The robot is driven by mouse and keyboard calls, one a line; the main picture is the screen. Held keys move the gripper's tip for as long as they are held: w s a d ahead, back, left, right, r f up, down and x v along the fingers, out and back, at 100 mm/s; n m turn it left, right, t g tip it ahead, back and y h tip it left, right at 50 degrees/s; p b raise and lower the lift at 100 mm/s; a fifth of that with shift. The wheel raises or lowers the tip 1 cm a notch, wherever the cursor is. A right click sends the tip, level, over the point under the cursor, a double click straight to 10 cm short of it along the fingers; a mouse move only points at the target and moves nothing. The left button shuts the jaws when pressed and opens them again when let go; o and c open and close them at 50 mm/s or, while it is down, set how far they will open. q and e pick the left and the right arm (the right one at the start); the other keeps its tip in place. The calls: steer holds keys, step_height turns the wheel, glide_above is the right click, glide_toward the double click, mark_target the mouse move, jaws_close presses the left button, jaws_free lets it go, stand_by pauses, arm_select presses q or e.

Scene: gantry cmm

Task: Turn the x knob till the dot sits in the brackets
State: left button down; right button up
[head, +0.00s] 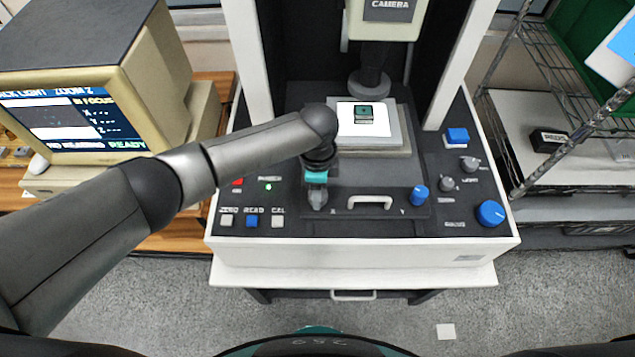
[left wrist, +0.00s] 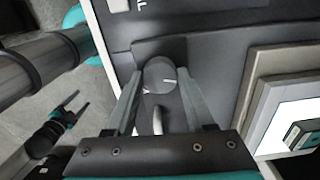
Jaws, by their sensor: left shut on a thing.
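My left gripper (head: 317,203) reaches down to the front left of the machine's dark deck in the head view. In the left wrist view its two fingers (left wrist: 160,104) are shut on the x knob (left wrist: 160,72), a grey round knob with a white mark on top. The monitor (head: 72,120) at the left shows a white shape, "IN FOCUS", "NO READING", "READY" and X, Y, Z lines. The dot and brackets are too small to tell. My right gripper (left wrist: 78,103) shows open and empty at the left of the wrist view, away from the panel.
A blue y knob (head: 418,195) stands right of a pale handle (head: 370,201). A stage (head: 375,146) with a bright plate and a small dark part sits under the camera head (head: 387,18). Buttons (head: 251,221) line the panel's front left. A wire rack (head: 545,100) stands at right.

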arm_select(q)
steer(key=shift+n+p, duration=0.7)
steer(key=shift+n, duration=0.5)
steer(key=shift+c, duration=1.3)
jaws_free()
step_height(320, 180, up, 15)
steer(key=shift+r+p, duration=0.15)
steer(key=shift+p, duration=0.2)
